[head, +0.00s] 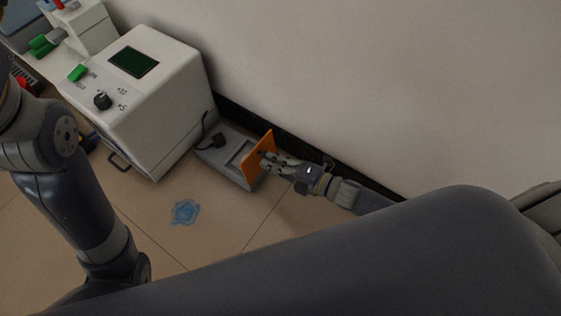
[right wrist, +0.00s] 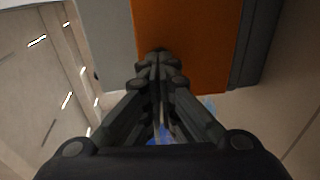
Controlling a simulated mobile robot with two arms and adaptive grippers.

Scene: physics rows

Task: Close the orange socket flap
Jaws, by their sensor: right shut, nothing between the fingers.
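The orange socket flap (head: 258,157) stands raised, tilted open, at the right end of a low grey socket housing (head: 224,152). The flap fills the upper middle of the right wrist view (right wrist: 195,40). My right gripper (head: 266,162) is shut and empty, with its fingertips at the right-hand face of the flap. In the right wrist view the closed fingertips (right wrist: 160,62) overlap the orange surface; I cannot tell for sure whether they touch it. My left arm comes in from the left, but its gripper is out of view.
A white device (head: 150,95) with a dark screen, a black knob and a green switch stands left of the housing. A black plug (head: 217,141) with a cable lies on the housing. A wall is behind. A blue mark (head: 184,212) lies on the open tiled floor in front.

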